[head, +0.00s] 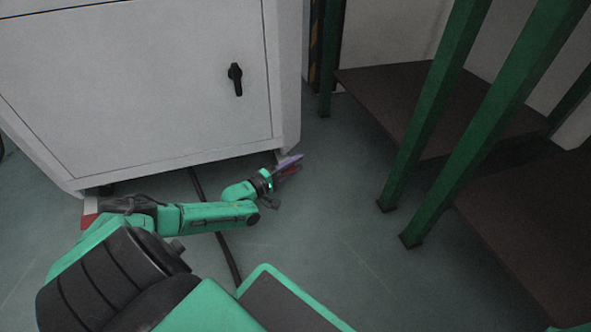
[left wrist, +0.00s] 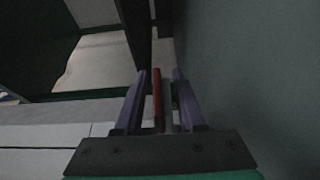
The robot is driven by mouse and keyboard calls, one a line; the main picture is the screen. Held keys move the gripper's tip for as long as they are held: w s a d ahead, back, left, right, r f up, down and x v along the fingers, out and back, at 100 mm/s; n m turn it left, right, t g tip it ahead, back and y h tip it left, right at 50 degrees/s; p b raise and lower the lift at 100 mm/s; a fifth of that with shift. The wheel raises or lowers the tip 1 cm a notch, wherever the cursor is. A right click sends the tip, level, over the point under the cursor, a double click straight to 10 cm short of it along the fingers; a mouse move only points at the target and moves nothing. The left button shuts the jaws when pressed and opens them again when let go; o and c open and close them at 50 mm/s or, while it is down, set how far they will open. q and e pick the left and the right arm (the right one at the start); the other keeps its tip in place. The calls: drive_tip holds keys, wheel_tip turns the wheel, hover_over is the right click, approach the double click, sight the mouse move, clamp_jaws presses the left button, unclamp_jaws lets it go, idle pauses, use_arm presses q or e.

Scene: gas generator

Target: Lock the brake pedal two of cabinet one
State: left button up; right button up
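The white cabinet (head: 150,85) fills the upper left of the head view, with a black handle on its door. My left gripper (head: 290,163) is low by the cabinet's bottom right corner. In the left wrist view its two purple fingers (left wrist: 160,88) are apart. A red bar (left wrist: 157,100), seemingly the brake pedal, shows between them, nearer the left finger, with a gap to the right finger. The red piece also shows beside the fingers in the head view (head: 289,172). I cannot tell whether a finger touches it. My right gripper is not in view.
A dark cable (head: 227,255) runs over the floor from under the cabinet. Green posts (head: 435,100) and brown steps (head: 400,95) stand at the right. The floor between is clear.

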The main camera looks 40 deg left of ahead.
use_arm(q)
drive_tip(key=shift+w+r, duration=0.1)
drive_tip(key=shift+w, duration=0.05)
clamp_jaws()
drive_tip(key=shift+w+r, duration=0.1)
drive_tip(key=shift+r, duration=0.05)
idle(1.2)
